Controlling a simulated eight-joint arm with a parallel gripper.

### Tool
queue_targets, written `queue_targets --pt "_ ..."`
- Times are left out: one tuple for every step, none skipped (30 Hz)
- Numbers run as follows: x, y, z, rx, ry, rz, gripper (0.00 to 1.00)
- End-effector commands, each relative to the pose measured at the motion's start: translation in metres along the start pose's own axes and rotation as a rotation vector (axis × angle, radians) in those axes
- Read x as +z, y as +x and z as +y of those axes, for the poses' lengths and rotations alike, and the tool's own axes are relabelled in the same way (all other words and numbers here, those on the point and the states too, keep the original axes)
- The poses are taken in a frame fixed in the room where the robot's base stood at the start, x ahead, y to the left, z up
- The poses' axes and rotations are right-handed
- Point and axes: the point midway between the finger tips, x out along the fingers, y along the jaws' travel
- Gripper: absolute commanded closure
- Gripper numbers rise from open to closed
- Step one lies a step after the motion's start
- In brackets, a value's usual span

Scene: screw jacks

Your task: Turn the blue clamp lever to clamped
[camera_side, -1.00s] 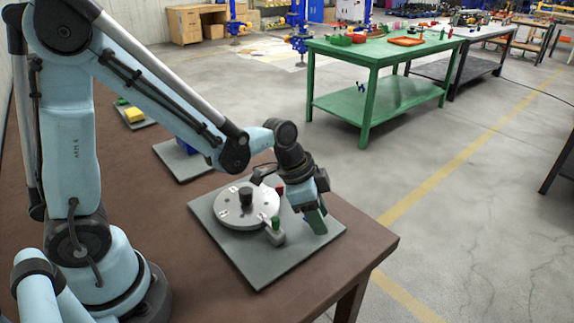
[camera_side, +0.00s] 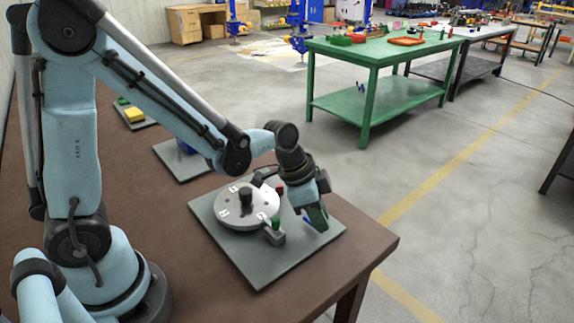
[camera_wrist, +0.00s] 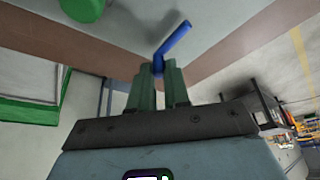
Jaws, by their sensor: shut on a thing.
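The blue clamp lever (camera_wrist: 174,42) shows in the wrist view as a bent blue rod. Its lower end is between the two green fingers of my gripper (camera_wrist: 160,86), and its handle slants up to the right. In the side view my gripper (camera_side: 317,220) points down at the right part of the grey base plate (camera_side: 262,268). A small bit of the blue lever (camera_side: 307,219) shows beside the fingers; the rest is hidden by them. My gripper is shut on the lever.
A round light disc (camera_side: 240,212) with a black hub (camera_side: 245,197) lies left of my gripper. A green-topped clamp (camera_side: 275,232) and a red-topped one (camera_side: 280,188) stand at its rim. The brown table's edge is close on the right.

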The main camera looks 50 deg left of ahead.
Motion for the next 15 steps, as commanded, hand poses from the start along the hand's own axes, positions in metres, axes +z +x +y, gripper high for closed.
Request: queue_targets --pt "-0.001 0.0 0.0 -0.005 -0.012 0.0 1.0" --pt "-0.001 0.0 0.0 -0.009 -0.023 0.0 1.0" --pt "-0.002 0.001 -0.001 -0.017 -0.038 0.0 1.0" --pt "-0.002 0.001 -0.001 -0.023 -0.053 0.0 1.0" --pt "-0.003 0.001 -0.002 -0.029 -0.068 0.001 1.0" --pt "-0.004 0.001 -0.003 -0.038 -0.091 0.0 1.0" --pt "-0.004 0.002 -0.003 -0.046 -0.111 0.0 1.0" --pt "-0.005 0.002 -0.004 -0.055 -0.132 0.0 1.0" --pt "-0.006 0.002 -0.005 -0.067 -0.161 0.001 1.0" --pt "-0.007 0.003 -0.006 -0.077 -0.184 0.001 1.0" --pt "-0.007 0.003 -0.007 -0.087 -0.208 0.001 1.0" --pt "-0.008 0.003 -0.008 -0.101 -0.242 0.0 1.0" --pt "-0.009 0.004 -0.01 -0.112 -0.268 0.0 1.0" --pt "-0.01 0.004 -0.011 -0.123 -0.295 0.001 1.0" --pt "-0.011 0.004 -0.013 -0.138 -0.328 0.001 1.0"
